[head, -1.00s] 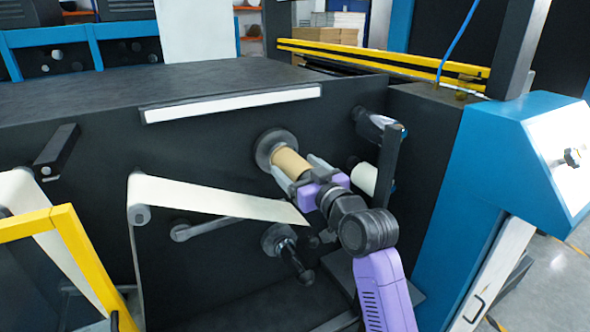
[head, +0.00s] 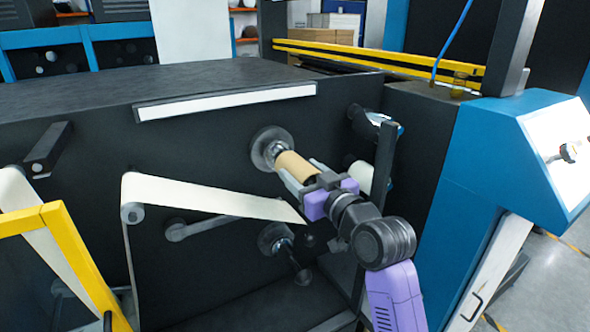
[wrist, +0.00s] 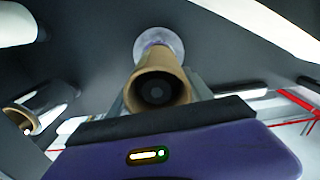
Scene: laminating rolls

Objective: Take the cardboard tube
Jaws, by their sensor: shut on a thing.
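The cardboard tube (head: 294,164) is a short brown cylinder in front of the upper round spindle (head: 268,148) on the dark machine face. My gripper (head: 300,175) is shut on the tube, with one grey finger along each side. In the head view, a silvery part of the spindle shows between its flange and the tube. In the wrist view the tube (wrist: 157,88) shows its open near end, with a dark round core inside. The spindle flange (wrist: 158,43) is behind it. I cannot tell whether the spindle's tip is still inside the tube.
A dark upright post (head: 383,165) and a white roll (head: 362,172) are close to the right of my gripper. A white web (head: 210,196) runs at the left, above a lower spindle (head: 276,240). A blue cabinet (head: 500,150) stands farther right.

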